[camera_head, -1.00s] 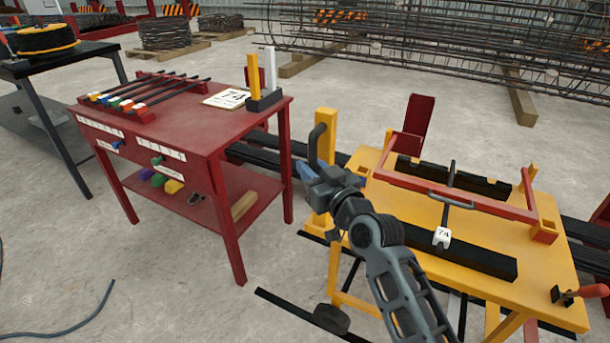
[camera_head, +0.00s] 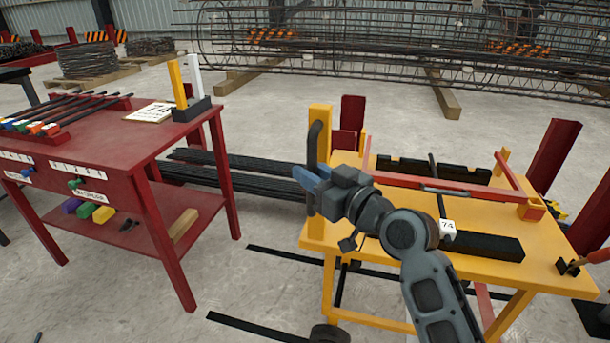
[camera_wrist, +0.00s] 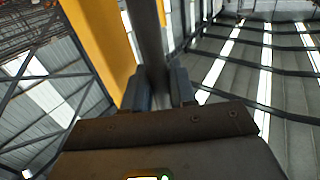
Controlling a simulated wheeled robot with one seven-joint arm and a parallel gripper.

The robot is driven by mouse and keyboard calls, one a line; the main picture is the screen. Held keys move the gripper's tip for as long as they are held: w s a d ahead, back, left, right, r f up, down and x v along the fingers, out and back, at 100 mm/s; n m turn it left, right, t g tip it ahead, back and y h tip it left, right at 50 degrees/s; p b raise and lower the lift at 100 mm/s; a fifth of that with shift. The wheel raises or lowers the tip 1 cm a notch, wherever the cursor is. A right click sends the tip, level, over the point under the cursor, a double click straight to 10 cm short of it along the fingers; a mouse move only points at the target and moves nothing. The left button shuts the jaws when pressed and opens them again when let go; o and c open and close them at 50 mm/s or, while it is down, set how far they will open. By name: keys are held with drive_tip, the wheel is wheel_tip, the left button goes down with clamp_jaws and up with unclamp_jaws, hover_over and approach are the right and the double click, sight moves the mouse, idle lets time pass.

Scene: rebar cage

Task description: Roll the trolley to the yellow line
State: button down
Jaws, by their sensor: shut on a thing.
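The trolley (camera_head: 347,240) is a yellow table on a frame, with a wheel (camera_head: 329,333) low at its left. A yellow post (camera_head: 321,118) rises at its left end and carries a dark upright handle (camera_head: 313,142). My gripper (camera_head: 313,182) is shut on this handle. In the wrist view the fingers of my gripper (camera_wrist: 160,88) sit on both sides of the handle (camera_wrist: 148,35), beside the yellow post (camera_wrist: 97,35). A red frame, a dark bar and a white tag "74" (camera_head: 448,227) are on the trolley top. I see no yellow line on the floor.
A red bench (camera_head: 135,160) with rods and a card stands to the left. Dark bars (camera_head: 245,180) lie behind the gap. Red posts (camera_head: 553,155) stand behind and right of the trolley. A rebar cage (camera_head: 400,40) fills the back. Black strips (camera_head: 265,328) lie on the floor.

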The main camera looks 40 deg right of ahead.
drive_tip(key=c, duration=1.1)
unclamp_jaws()
drive_tip(key=shift+o, duration=0.2)
drive_tip(key=s, duration=0.7)
drive_tip(key=shift+s+d, duration=0.15)
drive_tip(key=shift+s, duration=0.25)
